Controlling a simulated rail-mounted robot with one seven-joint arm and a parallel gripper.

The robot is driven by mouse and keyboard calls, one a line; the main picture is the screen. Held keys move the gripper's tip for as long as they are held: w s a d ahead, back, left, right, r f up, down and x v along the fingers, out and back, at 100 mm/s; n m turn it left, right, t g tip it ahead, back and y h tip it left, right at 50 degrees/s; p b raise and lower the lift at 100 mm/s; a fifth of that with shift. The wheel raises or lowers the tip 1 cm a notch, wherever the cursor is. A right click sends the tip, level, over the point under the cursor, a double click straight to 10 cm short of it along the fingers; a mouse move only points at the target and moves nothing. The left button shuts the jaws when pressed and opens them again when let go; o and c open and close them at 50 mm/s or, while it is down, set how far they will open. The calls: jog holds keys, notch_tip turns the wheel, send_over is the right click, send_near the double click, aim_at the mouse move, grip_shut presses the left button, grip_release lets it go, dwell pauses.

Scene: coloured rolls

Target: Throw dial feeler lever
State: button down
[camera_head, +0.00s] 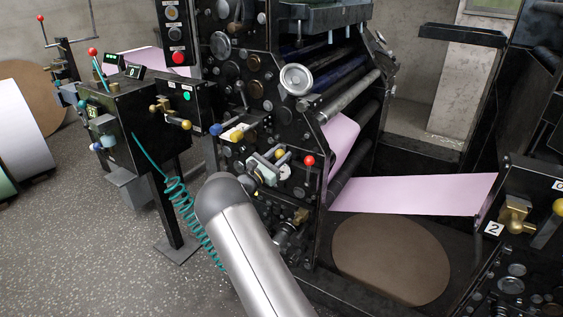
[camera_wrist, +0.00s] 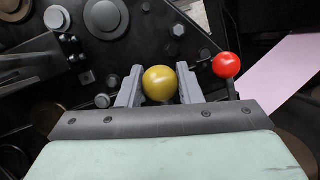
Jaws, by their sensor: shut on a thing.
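A lever's yellow ball knob (camera_wrist: 161,83) sits between the two grey fingers of my gripper (camera_wrist: 160,88) in the wrist view. The fingers are shut on it from left and right. In the head view my gripper (camera_head: 266,170) is at the front of the dark press, partly hidden by my arm. A yellow knob (camera_head: 280,153) shows beside it there. The lever's shaft is hidden behind the knob, and I cannot read any dial.
A red ball lever (camera_wrist: 226,65) stands just right of my gripper; it also shows in the head view (camera_head: 309,160). Another yellow knob (camera_head: 237,135) is to the upper left. A pink web (camera_head: 415,194) runs to the right. A control box (camera_head: 125,120) stands left.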

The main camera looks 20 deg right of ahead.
jog(key=shift+s+a+f+m+t+h+b, duration=0.15)
jog(key=shift+s+a+f+m+h+b, duration=0.3)
jog(key=shift+h+b, duration=0.65)
jog(key=shift+a+f+m+t+h+b, duration=0.2)
jog(key=shift+f+h+b, duration=0.55)
jog(key=shift+b, duration=0.6)
jog(key=c, duration=1)
grip_release()
jog(key=shift+r, duration=0.1)
jog(key=shift+c, duration=0.2)
jog(key=shift+a, duration=0.1)
jog(key=p+v, duration=0.1)
jog(key=v, duration=1.6)
jog(key=shift+a, duration=0.1)
